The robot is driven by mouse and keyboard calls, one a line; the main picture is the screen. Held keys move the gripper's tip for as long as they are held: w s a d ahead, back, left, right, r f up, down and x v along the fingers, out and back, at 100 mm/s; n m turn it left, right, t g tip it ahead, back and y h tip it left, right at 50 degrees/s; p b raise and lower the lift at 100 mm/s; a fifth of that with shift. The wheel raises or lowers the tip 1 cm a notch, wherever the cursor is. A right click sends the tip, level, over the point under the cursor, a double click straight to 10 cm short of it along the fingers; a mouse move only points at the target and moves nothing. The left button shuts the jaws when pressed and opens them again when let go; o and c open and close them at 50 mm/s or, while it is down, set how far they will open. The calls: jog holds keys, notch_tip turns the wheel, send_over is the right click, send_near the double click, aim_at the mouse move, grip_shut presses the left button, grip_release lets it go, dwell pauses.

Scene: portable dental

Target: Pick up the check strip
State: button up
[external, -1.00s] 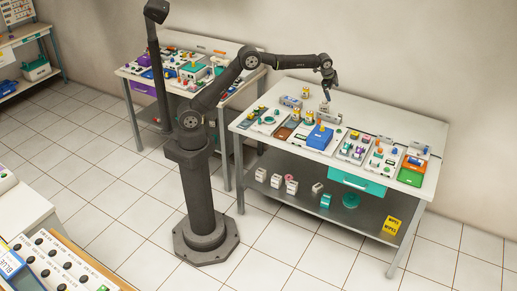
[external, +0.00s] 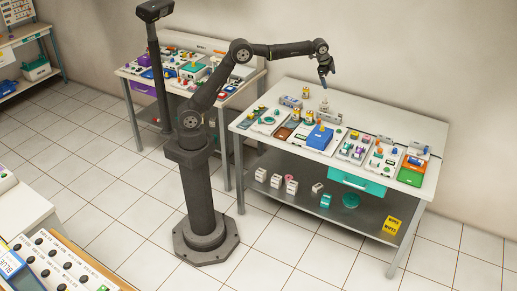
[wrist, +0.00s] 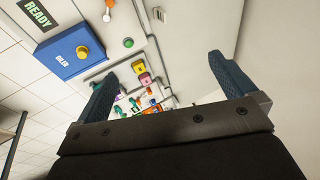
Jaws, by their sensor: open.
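My gripper (external: 325,82) is open and hangs above the back middle of the white workbench (external: 412,128). In the wrist view its two blue pads (wrist: 160,72) stand wide apart with nothing held between them. I cannot make out the check strip for certain among the small items on the bench, which are tiny in the external view and partly hidden by my gripper in the wrist view.
A blue box (external: 320,137) stands on the bench and also shows in the wrist view (wrist: 70,52), near a READY sign (wrist: 37,13). Panels with small coloured parts line the bench front. The back right bench top is clear. A second cluttered bench (external: 128,72) stands to the left.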

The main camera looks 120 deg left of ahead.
dwell(0.4)
jog(key=c, duration=1)
jog(key=shift+f, duration=0.1)
jog(key=n+g, duration=0.2)
jog(key=n, duration=1.4)
send_near(340, 116)
jog(key=x, duration=0.4)
jog(key=shift+s+d, duration=0.25)
jog(key=shift+w+a+x, duration=0.1)
jog(key=shift+a+x, duration=0.05)
jog(key=shift+x, duration=1.2)
jog(key=shift+w+a+x, duration=0.1)
jog(key=shift+x, duration=1.25)
